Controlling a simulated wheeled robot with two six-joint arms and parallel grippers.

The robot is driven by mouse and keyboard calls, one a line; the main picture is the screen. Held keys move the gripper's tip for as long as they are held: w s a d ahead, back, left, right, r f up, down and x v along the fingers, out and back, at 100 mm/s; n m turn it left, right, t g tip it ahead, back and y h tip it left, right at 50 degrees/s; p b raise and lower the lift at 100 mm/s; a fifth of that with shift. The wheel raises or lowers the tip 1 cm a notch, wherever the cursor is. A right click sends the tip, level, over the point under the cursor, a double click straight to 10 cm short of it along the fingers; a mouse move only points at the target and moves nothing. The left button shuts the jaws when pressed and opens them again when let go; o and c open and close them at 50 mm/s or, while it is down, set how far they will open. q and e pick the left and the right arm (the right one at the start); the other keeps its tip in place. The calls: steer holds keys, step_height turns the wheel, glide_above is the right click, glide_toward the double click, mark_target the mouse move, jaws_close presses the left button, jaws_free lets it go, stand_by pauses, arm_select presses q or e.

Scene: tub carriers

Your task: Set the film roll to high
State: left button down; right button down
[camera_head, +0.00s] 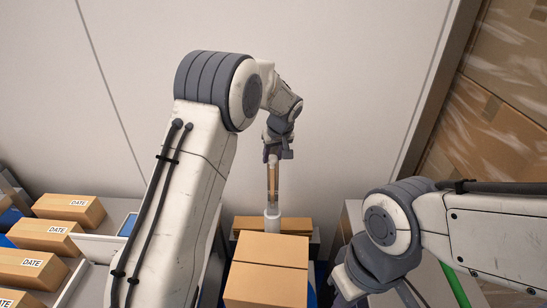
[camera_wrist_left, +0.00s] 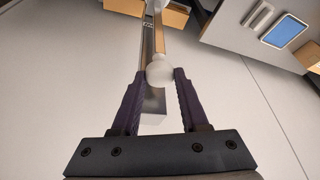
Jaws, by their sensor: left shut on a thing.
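The film roll (camera_head: 273,183) hangs upright in the head view, a slim tan tube with a pale lower end over the cardboard boxes. My left gripper (camera_head: 274,153) is at its top, reaching down from above. In the left wrist view, my left gripper (camera_wrist_left: 158,88) has its two dark fingers shut on the pale rounded end of the film roll (camera_wrist_left: 159,72). The rest of the roll runs away from the fingers. Whether its lower end touches anything cannot be told. My right arm shows at the right, but its fingertips are not visible.
Cardboard boxes (camera_head: 266,271) stand below the roll. Several boxes labelled DATE (camera_head: 69,208) sit at the left. A large pale panel (camera_head: 330,95) rises behind. Wrapped cartons (camera_head: 490,125) are stacked at the right. A blue screen (camera_wrist_left: 284,31) shows in the left wrist view.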

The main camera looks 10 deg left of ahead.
arm_select(q)
steer(key=shift+w+r, duration=0.15)
steer(key=shift+r, duration=0.25)
steer(key=c, duration=0.6)
jaws_free()
steer(key=shift+o, duration=0.9)
steer(key=shift+f, duration=0.1)
steer(key=shift+s+d+r+b, duration=0.2)
steer(key=shift+s+r+b, duration=0.15)
steer(key=shift+r, duration=0.15)
steer(key=b+v, duration=0.2)
steer(key=v, duration=0.7)
steer(key=shift+r, duration=0.2)
